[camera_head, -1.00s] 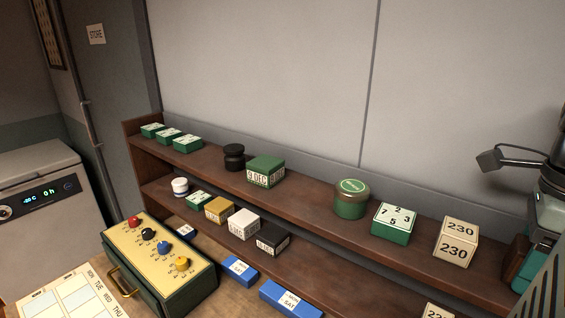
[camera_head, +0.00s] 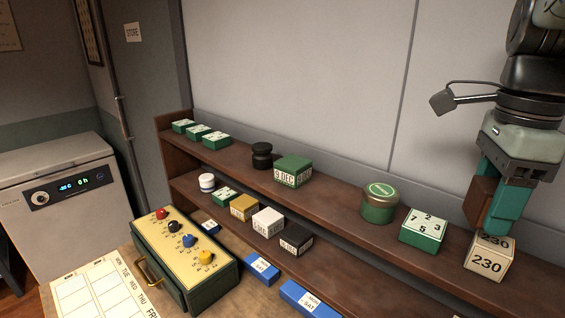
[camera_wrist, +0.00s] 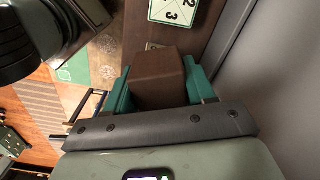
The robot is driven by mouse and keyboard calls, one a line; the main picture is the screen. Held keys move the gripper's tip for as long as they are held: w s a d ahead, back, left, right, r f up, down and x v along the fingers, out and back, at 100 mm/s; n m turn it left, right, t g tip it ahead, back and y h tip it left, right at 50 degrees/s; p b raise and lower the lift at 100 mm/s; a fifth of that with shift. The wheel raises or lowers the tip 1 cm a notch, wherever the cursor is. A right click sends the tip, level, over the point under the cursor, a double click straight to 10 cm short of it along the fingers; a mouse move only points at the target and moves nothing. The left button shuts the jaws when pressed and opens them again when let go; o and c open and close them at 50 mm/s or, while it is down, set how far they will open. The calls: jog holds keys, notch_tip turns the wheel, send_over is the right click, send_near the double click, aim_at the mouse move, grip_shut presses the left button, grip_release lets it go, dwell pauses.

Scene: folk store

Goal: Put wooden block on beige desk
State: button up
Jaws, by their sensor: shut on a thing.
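My gripper (camera_head: 497,200) has teal fingers and is at the right of the head view, above the top shelf. It is shut on a brown wooden block (camera_head: 479,199), which also shows between the fingers in the wrist view (camera_wrist: 157,80). The near finger partly hides the block in the head view. The gripper overlaps the top of a beige "230" cube (camera_head: 488,264); I cannot tell whether they touch. A beige-brown desk (camera_head: 243,296) lies at the lower left, below the shelves.
A green box with coloured knobs (camera_head: 185,256) and a calendar sheet (camera_head: 98,290) occupy the desk. Blue boxes (camera_head: 262,268) lie beside it. The shelf (camera_head: 335,205) carries a green tin (camera_head: 380,204) and a green numbered box (camera_head: 423,230). A grey wall stands behind.

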jog(key=w+a+f+n, duration=0.3)
jog(key=a+f+n, duration=0.35)
jog(key=a, duration=0.45)
jog(key=w+a+f+n, duration=0.3)
jog(key=a+f+n, duration=0.35)
jog(key=a, duration=0.45)
jog(key=w+a+f+n, duration=0.3)
jog(key=a+f+n, duration=0.35)
jog(key=a, duration=0.55)
jog(key=s+a+f+n, duration=1.2)
jog(key=s+a+f, duration=0.25)
jog(key=a, duration=0.45)
jog(key=f, duration=0.9)
jog(key=shift+s+d+f, duration=0.2)
jog(key=shift+s+f, duration=0.15)
jog(key=shift+f, duration=0.05)
jog(key=shift+f, duration=0.1)
jog(key=o, duration=1.1)
jog(key=shift+c, duration=0.2)
